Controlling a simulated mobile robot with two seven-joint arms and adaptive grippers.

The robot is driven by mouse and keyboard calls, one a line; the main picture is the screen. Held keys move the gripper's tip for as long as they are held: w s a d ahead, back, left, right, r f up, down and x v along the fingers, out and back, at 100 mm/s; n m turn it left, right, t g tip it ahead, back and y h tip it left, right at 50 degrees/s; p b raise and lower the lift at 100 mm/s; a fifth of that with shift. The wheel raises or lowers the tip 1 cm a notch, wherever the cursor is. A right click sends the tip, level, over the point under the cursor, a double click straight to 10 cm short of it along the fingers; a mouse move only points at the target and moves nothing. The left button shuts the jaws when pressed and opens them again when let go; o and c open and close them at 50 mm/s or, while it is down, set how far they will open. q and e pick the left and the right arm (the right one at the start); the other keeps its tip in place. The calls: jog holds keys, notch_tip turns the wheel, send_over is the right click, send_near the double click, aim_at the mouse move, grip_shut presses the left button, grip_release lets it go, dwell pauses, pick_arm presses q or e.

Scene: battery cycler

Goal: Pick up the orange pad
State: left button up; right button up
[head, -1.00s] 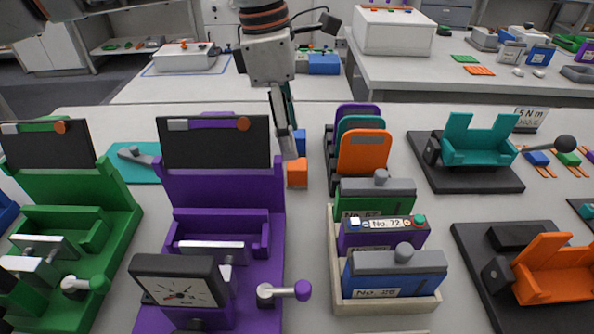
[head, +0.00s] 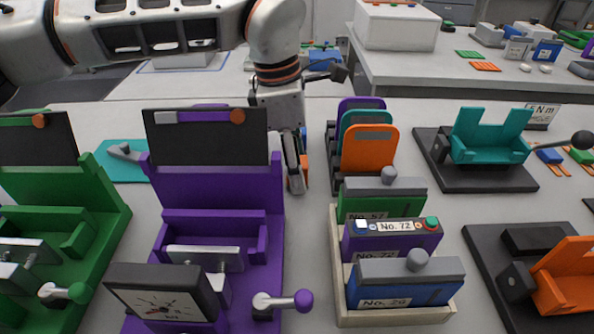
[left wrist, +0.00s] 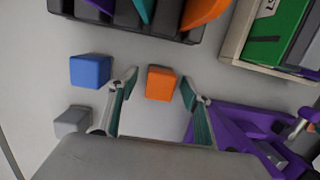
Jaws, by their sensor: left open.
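The orange pad (left wrist: 161,83), a small block, lies on the pale table in the left wrist view. My left gripper (left wrist: 162,78) is open, with one teal-lined finger on each side of the pad and gaps between. The fingers do not touch it. In the head view, my left gripper (head: 296,188) points down behind the purple fixture and hides most of the pad; an orange sliver shows beside the fingers. My right gripper is not in view.
A blue block (left wrist: 91,71) and a grey block (left wrist: 73,122) lie left of the pad in the left wrist view. A dark rack with an orange plate (head: 370,149) stands close by on the right. The purple fixture (head: 218,187) stands in front.

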pick_arm(q)
jog(key=shift+r, duration=0.1)
jog(key=c, duration=1.2)
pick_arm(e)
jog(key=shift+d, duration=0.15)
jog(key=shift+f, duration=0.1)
pick_arm(q)
jog(key=shift+r, duration=0.5)
notch_tip(320, 180, up, 19)
jog(key=p, duration=0.3)
jog(key=shift+p, duration=0.35)
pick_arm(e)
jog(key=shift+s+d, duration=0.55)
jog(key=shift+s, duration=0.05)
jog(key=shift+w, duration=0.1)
